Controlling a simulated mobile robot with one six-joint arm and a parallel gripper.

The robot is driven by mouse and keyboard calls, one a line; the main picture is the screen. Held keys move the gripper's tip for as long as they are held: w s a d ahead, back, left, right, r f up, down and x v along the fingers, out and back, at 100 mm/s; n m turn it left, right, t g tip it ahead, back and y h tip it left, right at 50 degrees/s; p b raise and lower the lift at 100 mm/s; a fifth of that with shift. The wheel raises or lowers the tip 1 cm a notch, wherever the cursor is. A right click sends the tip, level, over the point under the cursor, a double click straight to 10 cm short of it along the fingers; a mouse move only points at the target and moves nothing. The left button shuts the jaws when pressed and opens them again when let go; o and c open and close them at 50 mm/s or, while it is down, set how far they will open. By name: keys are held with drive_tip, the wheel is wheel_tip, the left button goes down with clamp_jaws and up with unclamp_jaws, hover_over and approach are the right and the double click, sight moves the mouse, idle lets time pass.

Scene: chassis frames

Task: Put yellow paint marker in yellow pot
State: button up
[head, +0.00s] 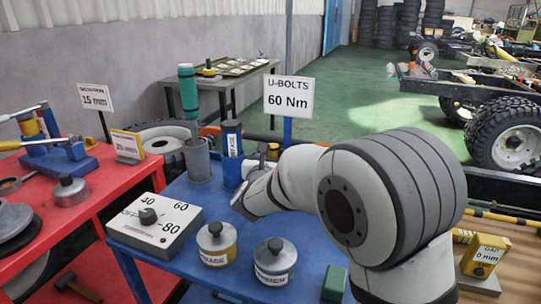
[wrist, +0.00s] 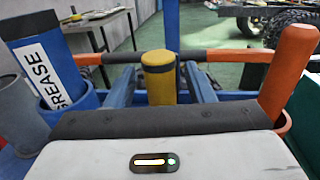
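A yellow cylinder with a dark band near its top (wrist: 158,80), which looks like the yellow paint marker, stands upright in the middle of the wrist view. Its lower part is hidden behind my gripper's body, so I cannot tell whether a yellow pot is around it. My gripper (wrist: 160,82) is open, with one blue-grey finger on each side of the yellow cylinder and a visible gap on both sides. In the head view my arm hides most of this area.
A blue GREASE tube (wrist: 47,75) stands in a blue pot (wrist: 75,118) at left. An orange marker (wrist: 289,72) stands in an orange pot at right. Tins (head: 216,243) and a dial box (head: 153,222) sit on the blue table.

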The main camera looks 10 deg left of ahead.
drive_tip(key=s, duration=1.2)
drive_tip(key=shift+p, duration=0.45)
